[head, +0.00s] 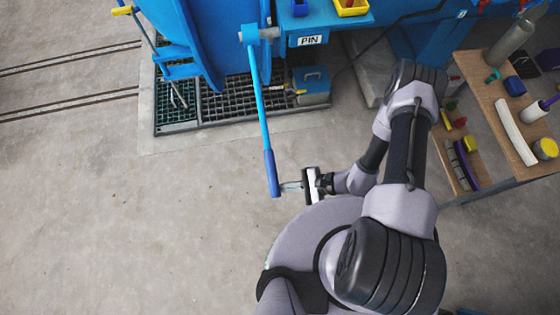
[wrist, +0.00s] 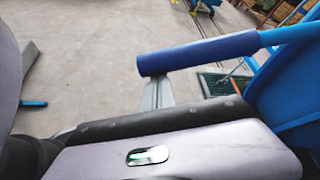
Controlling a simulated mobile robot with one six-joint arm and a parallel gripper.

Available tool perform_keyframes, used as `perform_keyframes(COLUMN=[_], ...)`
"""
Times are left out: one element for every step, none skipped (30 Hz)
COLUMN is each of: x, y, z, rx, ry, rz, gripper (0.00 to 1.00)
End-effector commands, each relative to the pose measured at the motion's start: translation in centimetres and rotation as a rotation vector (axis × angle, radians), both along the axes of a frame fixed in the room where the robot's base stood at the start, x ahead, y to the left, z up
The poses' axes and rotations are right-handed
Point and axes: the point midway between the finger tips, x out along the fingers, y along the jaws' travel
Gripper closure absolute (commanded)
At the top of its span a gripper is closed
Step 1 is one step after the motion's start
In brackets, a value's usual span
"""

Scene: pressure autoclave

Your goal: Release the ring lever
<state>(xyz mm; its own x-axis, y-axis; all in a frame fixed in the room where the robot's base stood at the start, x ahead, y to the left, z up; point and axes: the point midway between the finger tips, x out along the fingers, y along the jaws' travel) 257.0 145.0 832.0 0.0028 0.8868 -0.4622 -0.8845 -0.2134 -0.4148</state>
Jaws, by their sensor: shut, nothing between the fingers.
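The ring lever (head: 261,105) is a long light-blue bar. It hangs from a grey pivot on the blue autoclave and ends in a dark-blue grip (head: 271,173). My gripper (head: 284,187) is shut and empty, just right of the grip's lower end. In the wrist view the dark-blue grip (wrist: 198,53) crosses the upper middle, and my gripper (wrist: 157,88) reaches up to its left end. The grip hides the fingertips there, so I cannot tell whether they touch it.
The blue autoclave (head: 205,45) stands at the top, with a floor grate (head: 220,108) below it. A sign reading PIN (head: 309,40) is right of the pivot. A wooden workbench (head: 490,90) with several items stands at right.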

Motion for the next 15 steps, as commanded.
perform_keyframes(x=[-0.6,-1.0,-1.4,-1.7,-1.9,-2.2,-2.4,-2.6,-2.8,-2.9,-3.0,-3.2,-3.3,-3.4,-3.5], y=[-0.2,-0.2,-0.4,-0.4,-0.5,-0.6,-0.6,-0.6,-0.7,-0.7,-0.7,-0.8,-0.8,-0.8,-0.7], z=[2.5,3.3,4.2,4.9,5.5,6.2,6.8,7.2,7.8,8.1,8.5,8.9,9.1,9.4,9.7], rx=[-0.006,-0.010,-0.016,-0.020,-0.024,-0.028,-0.030,-0.034,-0.037,-0.040,-0.041,-0.043,-0.043,-0.044,-0.043], ry=[0.028,0.046,0.068,0.084,0.098,0.117,0.129,0.141,0.153,0.162,0.171,0.181,0.187,0.194,0.201], rz=[-0.002,-0.001,-0.001,-0.001,0.000,-0.001,-0.001,-0.001,0.000,-0.001,-0.001,0.000,0.000,0.000,0.000], gripper=[1.00,1.00,1.00,1.00,1.00,1.00,1.00,1.00,1.00,1.00,1.00,1.00,1.00,1.00,1.00])
